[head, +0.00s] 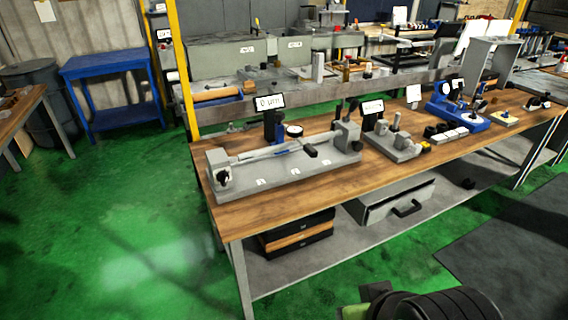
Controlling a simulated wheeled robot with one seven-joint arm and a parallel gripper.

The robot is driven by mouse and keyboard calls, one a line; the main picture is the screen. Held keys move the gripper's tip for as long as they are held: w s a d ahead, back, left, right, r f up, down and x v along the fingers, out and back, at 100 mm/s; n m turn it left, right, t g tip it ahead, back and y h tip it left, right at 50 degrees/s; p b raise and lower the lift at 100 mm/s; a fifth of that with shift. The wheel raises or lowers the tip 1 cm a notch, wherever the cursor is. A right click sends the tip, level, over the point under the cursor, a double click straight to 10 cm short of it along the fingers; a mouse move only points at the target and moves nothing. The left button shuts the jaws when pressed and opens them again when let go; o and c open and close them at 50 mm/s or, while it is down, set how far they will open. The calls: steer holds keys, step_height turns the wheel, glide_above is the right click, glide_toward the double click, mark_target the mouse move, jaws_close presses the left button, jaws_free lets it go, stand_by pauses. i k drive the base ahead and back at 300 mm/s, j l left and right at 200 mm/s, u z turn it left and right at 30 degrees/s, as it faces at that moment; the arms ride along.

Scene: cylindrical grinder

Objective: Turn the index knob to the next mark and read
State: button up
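A long grey bench fixture (285,170) stands on the near wooden workbench, with a bar (265,153) held lengthwise between its end blocks. A dark round knob (223,177) is on the left end block; it may be the index knob, but its marks are too small to read. A small display (270,102) above the fixture shows what looks like 0 µm, with a round dial gauge (294,131) beside it. Small white number labels (295,171) lie along the base. A black handle (310,151) sticks out near the bar's right part.
The workbench (240,218) has a bare front strip. A smaller grey fixture (393,142) and a blue device (455,116) stand to the right. Below are a grey drawer (395,203) and stacked cases (297,237). Green floor (120,240) is open at left; a dark mat (510,240) lies right.

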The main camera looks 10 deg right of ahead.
mark_target(222, 176)
steer(key=i+j+u, duration=0.2)
steer(key=j+u, duration=0.15)
steer(key=i+j+u, duration=0.2)
steer(key=j+u, duration=0.2)
steer(key=i+j+u, duration=0.35)
steer(key=k+l, duration=0.05)
steer(key=l, duration=0.05)
